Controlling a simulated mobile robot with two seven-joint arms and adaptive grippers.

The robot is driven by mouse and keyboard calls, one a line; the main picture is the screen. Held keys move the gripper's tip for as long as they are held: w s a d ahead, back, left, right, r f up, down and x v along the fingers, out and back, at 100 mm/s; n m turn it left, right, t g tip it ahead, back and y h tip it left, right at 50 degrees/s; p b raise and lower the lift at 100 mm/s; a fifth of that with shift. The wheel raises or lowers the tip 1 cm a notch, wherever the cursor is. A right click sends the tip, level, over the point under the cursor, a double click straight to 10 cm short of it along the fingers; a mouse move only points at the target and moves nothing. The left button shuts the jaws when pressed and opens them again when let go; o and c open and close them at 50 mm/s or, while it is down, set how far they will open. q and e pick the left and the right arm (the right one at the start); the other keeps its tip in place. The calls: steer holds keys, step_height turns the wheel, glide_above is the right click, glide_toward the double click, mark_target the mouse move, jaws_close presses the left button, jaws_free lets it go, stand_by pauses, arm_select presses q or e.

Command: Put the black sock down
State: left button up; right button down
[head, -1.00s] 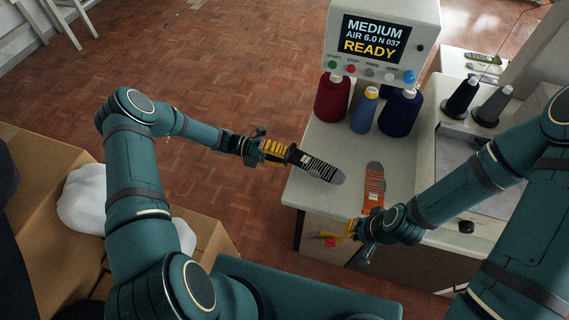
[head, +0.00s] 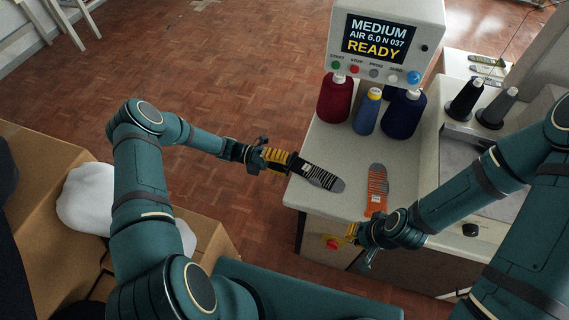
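The black sock (head: 319,177) has white stripes and a grey toe. My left gripper (head: 280,160) is shut on its near end, at the left edge of the light worktop (head: 345,152). The sock stretches right over the worktop; I cannot tell whether it touches the surface. An orange striped sock (head: 377,187) lies on the worktop to its right. My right gripper (head: 352,231) is by the front edge of the worktop, below the orange sock. Its fingers are small and partly hidden, so its opening is unclear.
A display box (head: 385,45) reading READY stands at the back. A red knob (head: 333,244) is on the cabinet front. Dark cones (head: 465,100) stand right. Worktop between the socks is clear.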

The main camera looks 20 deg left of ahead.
arm_select(q)
steer(key=shift+r, duration=0.2)
steer(key=a, duration=1.2)
steer(key=shift+w+f, duration=0.2)
steer(key=shift+f, duration=0.05)
